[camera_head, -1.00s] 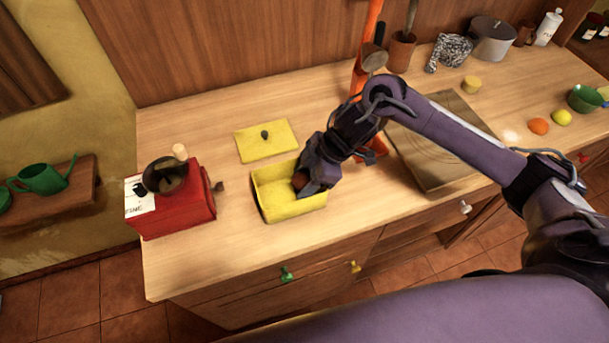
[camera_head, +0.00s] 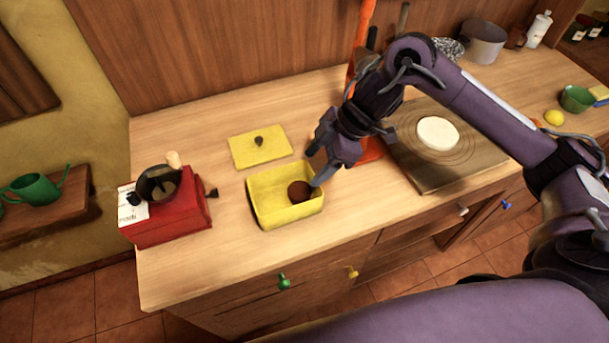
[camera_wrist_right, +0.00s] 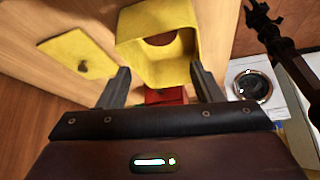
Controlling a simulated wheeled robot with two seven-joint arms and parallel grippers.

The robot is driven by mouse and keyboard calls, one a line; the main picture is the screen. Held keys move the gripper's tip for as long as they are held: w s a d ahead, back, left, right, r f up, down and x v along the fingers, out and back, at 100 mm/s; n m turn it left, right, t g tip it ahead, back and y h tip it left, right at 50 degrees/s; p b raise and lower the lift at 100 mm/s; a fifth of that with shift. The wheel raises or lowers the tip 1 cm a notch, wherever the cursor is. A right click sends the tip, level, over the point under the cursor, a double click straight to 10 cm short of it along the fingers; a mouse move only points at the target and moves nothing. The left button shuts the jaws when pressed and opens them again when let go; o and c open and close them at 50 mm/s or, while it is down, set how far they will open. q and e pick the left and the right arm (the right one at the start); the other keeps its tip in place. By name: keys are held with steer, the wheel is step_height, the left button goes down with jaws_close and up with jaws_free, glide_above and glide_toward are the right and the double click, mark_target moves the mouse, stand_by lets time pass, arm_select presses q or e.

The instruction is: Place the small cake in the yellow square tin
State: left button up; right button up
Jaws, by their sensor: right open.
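The small cake (camera_head: 300,191) is a round brown piece lying inside the yellow square tin (camera_head: 268,217), toward its right side. In the right wrist view the cake (camera_wrist_right: 160,41) shows partly behind the wall of the tin (camera_wrist_right: 165,68). The tin's yellow lid (camera_head: 261,148) with a dark knob lies flat behind the tin. My right gripper (camera_head: 313,168) is open and empty above the tin's right back corner, apart from the cake. Its two fingers (camera_wrist_right: 160,88) stand apart in the right wrist view. My left gripper is out of view.
A red coffee grinder (camera_head: 172,215) stands left of the tin. An orange stand (camera_head: 372,148) is behind my right arm. A wooden board (camera_head: 460,165) with a white disc (camera_head: 438,132) lies to the right. Counter in front of the tin is clear.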

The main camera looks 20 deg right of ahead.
steer(key=shift+v, duration=2.2)
steer(key=shift+s+f, duration=0.1)
